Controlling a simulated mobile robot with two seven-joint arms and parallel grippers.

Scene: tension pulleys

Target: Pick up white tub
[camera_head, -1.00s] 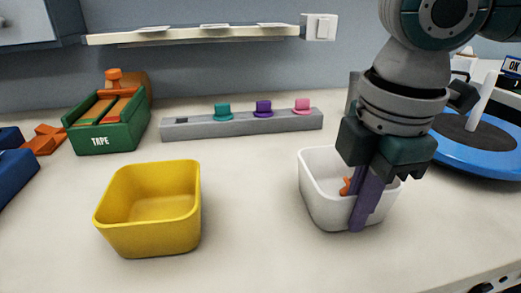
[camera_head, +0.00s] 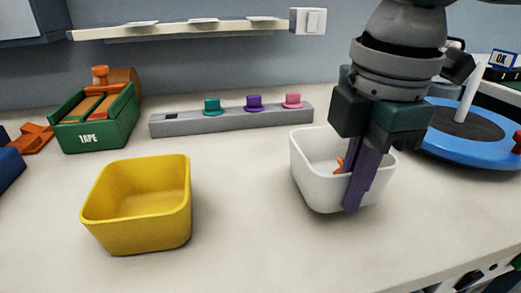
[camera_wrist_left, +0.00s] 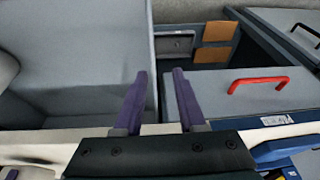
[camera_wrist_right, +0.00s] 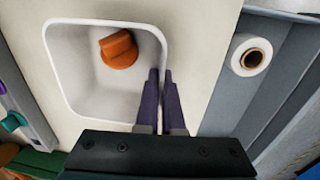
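The white tub (camera_head: 315,185) is right of centre in the head view, with a small orange piece (camera_wrist_right: 118,49) inside it. It appears slightly raised off the worktop. My right gripper (camera_head: 362,185) points down over the tub's near right side, its purple fingers at the rim. In the right wrist view, the fingers (camera_wrist_right: 160,95) are close together with the tub's wall between them. My left gripper (camera_wrist_left: 160,95) shows only in its wrist view, with its fingers apart and nothing between them.
A yellow tub (camera_head: 140,230) stands to the left on the worktop. Behind are a green tape box (camera_head: 95,130) and a grey rail (camera_head: 230,122) with coloured knobs. A blue round device (camera_head: 470,145) stands close to the right. Worktop between the tubs is clear.

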